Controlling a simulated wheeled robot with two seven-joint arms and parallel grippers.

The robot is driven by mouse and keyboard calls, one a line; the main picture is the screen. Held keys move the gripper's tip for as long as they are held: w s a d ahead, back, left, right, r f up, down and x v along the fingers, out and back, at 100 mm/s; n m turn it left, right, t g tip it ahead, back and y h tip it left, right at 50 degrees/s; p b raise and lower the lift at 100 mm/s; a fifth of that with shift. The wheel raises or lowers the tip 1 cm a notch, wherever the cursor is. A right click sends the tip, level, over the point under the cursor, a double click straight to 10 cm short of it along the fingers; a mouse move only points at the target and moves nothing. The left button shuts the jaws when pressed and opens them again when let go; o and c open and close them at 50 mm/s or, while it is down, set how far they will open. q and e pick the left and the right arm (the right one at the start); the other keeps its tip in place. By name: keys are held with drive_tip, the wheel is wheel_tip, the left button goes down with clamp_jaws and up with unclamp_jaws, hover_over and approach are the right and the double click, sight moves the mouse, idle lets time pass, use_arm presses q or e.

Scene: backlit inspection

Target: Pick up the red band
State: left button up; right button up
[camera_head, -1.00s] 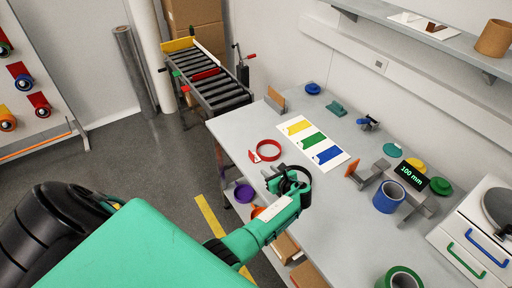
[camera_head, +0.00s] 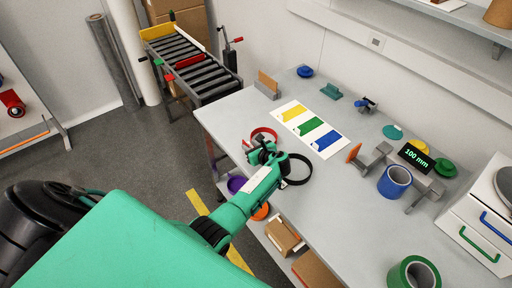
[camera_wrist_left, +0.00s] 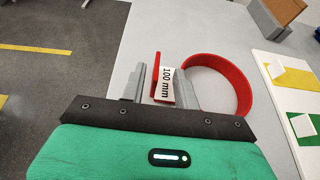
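The red band (camera_head: 264,132) lies on the grey table near its left edge, partly hidden by my left gripper in the head view. In the left wrist view the red band (camera_wrist_left: 243,88) is a ring with a flat red tab and a white "100 mm" label (camera_wrist_left: 167,84). My left gripper (camera_head: 262,150) is at the near side of the band. Its two grey fingers are apart, with the tab and label between them in the left wrist view (camera_wrist_left: 160,78). A gap shows between the left finger and the tab. My right gripper is not in view.
A black band (camera_head: 306,172) lies just right of my left gripper. A white card (camera_head: 310,127) with yellow, green and blue patches lies beyond. A blue roll (camera_head: 394,181), a "100 mm" display (camera_head: 416,156) and a green roll (camera_head: 414,273) stand to the right.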

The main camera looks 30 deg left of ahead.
sight(244, 142)
use_arm(q)
drive_tip(key=shift+a, duration=0.15)
drive_tip(key=shift+w+a+f+b, duration=0.1)
drive_tip(key=shift+a+f+b, duration=0.15)
drive_tip(key=shift+b, duration=0.2)
drive_tip(key=b+x, duration=0.2)
drive_tip(key=x, duration=0.1)
drive_tip(key=shift+a+f+b, duration=0.1)
drive_tip(key=shift+a+b, duration=0.1)
drive_tip(key=shift+b, duration=0.1)
drive_tip(key=shift+w+a+f+b, duration=0.15)
drive_tip(key=shift+a+b, duration=0.15)
drive_tip(key=shift+a, duration=0.15)
clamp_jaws()
